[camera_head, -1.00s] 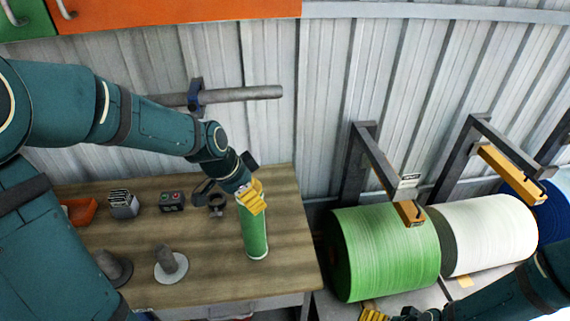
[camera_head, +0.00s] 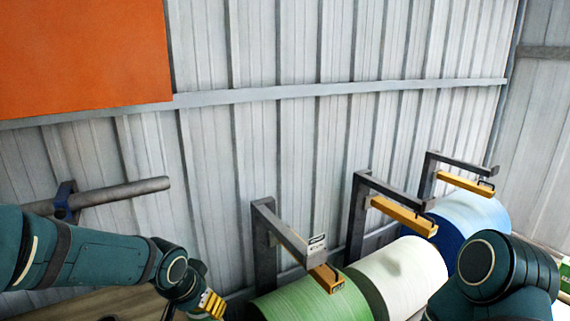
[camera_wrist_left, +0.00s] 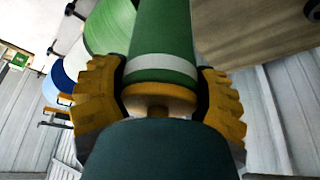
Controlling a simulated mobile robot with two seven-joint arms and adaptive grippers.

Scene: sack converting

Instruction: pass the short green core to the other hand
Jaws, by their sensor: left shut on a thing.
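My left gripper (camera_head: 210,304) shows its yellow fingers at the bottom of the head view, left of the big green roll. In the left wrist view the two yellow fingers (camera_wrist_left: 162,78) are shut on the short green core (camera_wrist_left: 164,38), one on each side of its near end. The core is a green tube with a white band and a tan end face, pointing away from the wrist. In the head view the core is cut off by the bottom edge. My right arm comes in at the lower right; its gripper is out of view.
A green roll (camera_head: 310,302), a white roll (camera_head: 405,275) and a blue roll (camera_head: 476,217) stand in a row under dark brackets with yellow bars (camera_head: 404,216). A grey bar (camera_head: 120,191) sticks out from the wall at left. A strip of wooden bench (camera_head: 95,305) shows below.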

